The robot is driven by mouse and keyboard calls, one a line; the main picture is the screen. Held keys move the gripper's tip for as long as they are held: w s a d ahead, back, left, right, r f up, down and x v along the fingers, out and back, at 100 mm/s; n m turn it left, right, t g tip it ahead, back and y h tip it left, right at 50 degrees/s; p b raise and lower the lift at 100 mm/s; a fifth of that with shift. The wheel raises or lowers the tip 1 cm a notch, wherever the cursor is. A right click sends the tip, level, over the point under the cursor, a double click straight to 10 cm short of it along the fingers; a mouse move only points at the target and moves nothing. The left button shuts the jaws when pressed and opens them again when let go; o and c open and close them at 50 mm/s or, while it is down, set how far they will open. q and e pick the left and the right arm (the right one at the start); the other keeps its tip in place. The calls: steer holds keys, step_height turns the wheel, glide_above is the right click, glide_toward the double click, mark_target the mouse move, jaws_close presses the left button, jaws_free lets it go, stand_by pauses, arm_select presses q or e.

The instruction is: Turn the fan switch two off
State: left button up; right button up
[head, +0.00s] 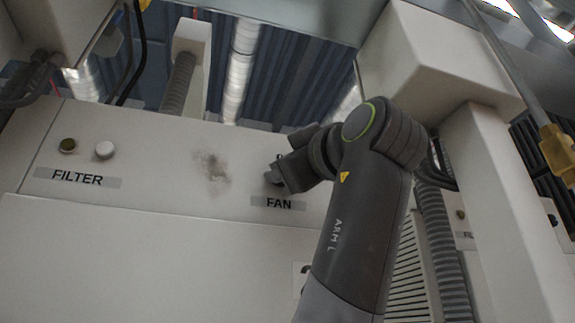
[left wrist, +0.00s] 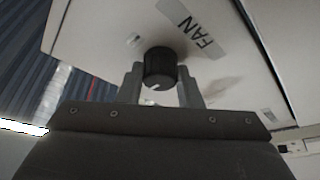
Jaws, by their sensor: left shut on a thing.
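The fan switch is a round black knob with a white mark (left wrist: 160,68). It sits on the pale panel next to the label FAN (left wrist: 205,42). My left gripper (left wrist: 160,88) has one finger on each side of the knob and is shut on it. In the head view, my left gripper (head: 274,178) is at the panel just above the FAN label (head: 278,203), and it and my arm hide most of the knob. My right gripper is not in view.
A dark smudge (head: 212,170) marks the panel. A white housing and post (head: 500,190) stand at the right, beside a corrugated hose (head: 440,245).

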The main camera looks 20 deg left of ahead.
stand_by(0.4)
arm_select(q)
steer(key=o, duration=1)
steer(key=shift+w, duration=0.1)
